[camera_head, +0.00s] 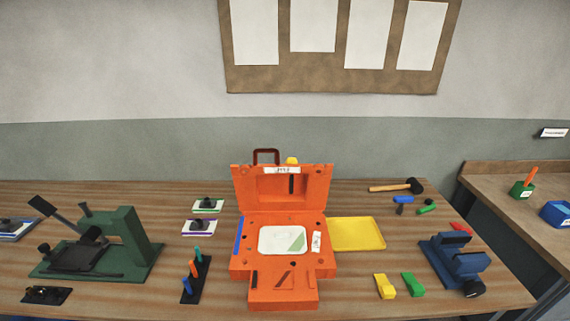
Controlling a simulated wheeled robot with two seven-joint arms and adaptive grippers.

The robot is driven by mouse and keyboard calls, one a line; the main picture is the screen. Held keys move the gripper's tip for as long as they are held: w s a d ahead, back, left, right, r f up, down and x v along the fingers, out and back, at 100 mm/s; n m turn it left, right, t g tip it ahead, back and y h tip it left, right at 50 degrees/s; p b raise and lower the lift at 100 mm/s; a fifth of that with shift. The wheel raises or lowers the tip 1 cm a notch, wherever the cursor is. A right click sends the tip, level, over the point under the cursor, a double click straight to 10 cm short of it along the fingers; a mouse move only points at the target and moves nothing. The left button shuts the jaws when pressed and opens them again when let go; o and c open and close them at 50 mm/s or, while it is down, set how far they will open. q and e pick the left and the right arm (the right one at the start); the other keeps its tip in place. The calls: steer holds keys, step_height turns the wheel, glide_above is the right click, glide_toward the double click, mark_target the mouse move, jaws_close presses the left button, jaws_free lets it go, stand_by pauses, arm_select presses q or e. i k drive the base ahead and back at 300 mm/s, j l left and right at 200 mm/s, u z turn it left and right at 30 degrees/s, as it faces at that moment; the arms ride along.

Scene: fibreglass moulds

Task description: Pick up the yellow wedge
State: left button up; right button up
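The yellow wedge (385,286) lies on the wooden table at the front right, right of the orange mould. A green wedge (413,284) lies just to its right, with a small gap between them. Neither of my grippers shows in the head view.
The open orange mould (283,292) stands left of the wedge, and a yellow tray (357,234) lies behind it. A blue vise (455,264) is to the right. A mallet (397,187) and small coloured pieces lie farther back. A green press (125,243) stands at the left. Bare table surrounds the wedges.

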mark_target(387, 291)
steer(key=l+z, duration=0.15)
steer(key=z, duration=0.85)
steer(key=k+l, duration=0.05)
